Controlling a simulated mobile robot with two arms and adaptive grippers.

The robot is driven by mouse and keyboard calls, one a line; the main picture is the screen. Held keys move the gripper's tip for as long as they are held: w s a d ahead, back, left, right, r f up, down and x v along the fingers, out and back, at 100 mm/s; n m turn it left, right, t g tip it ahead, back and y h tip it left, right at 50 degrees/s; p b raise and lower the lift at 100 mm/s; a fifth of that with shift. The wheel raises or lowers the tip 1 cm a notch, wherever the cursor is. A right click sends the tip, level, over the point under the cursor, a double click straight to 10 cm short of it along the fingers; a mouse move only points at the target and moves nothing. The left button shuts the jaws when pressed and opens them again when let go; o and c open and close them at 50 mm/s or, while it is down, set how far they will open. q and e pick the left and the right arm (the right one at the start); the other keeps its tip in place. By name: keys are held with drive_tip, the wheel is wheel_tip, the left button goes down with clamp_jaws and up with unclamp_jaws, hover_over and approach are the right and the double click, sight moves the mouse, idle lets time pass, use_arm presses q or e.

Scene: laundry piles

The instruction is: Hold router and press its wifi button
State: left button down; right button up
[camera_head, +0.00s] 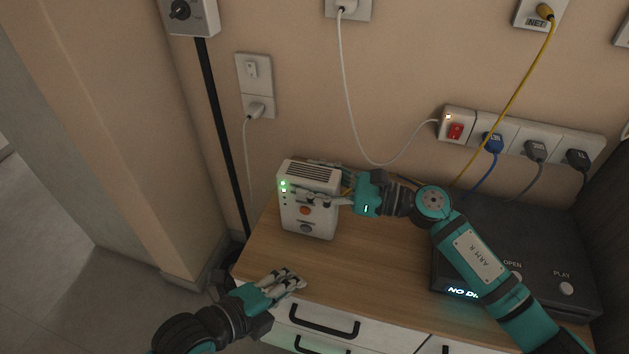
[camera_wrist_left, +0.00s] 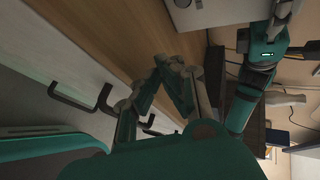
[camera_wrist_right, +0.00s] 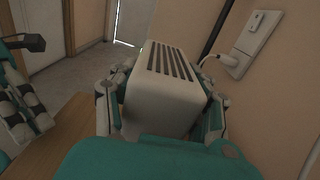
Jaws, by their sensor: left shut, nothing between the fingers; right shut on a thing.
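The router (camera_head: 308,221) is a white box with a slotted top, green lights and an orange and a grey button on its front face. It stands upright at the left end of the wooden cabinet top. My right gripper (camera_head: 335,182) is shut on the router from its right side; in the right wrist view the router (camera_wrist_right: 165,92) sits between the fingers. My left gripper (camera_head: 290,281) is shut and empty near the cabinet's front edge, below and apart from the router. In the left wrist view my left gripper's fingers (camera_wrist_left: 178,90) are together, and the router's corner (camera_wrist_left: 200,12) shows at the top.
A black disc player (camera_head: 530,255) takes up the right of the wooden cabinet top (camera_head: 385,265). A power strip (camera_head: 520,135) with several plugs and a yellow cable (camera_head: 515,85) are on the wall behind. Drawer handles (camera_head: 323,321) stick out at the front.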

sight(303, 256)
use_arm(q)
drive_tip(key=shift+w+d, duration=0.45)
drive_tip(key=shift+w, duration=0.9)
drive_tip(key=shift+w+d, duration=0.4)
drive_tip(key=shift+w, duration=0.9)
drive_tip(key=shift+w+d, duration=0.45)
drive_tip(key=shift+w, duration=0.9)
drive_tip(key=shift+w, duration=0.1)
drive_tip(key=shift+w+d, duration=0.15)
drive_tip(key=shift+w, duration=0.35)
drive_tip(key=shift+s+a, duration=0.2)
drive_tip(key=shift+s, duration=0.4)
drive_tip(key=shift+s+a, duration=0.3)
drive_tip(key=shift+s, duration=0.65)
drive_tip(key=shift+s+a, duration=0.3)
drive_tip(key=shift+s, duration=0.7)
drive_tip(key=shift+s+a, duration=0.3)
drive_tip(key=shift+s, duration=0.65)
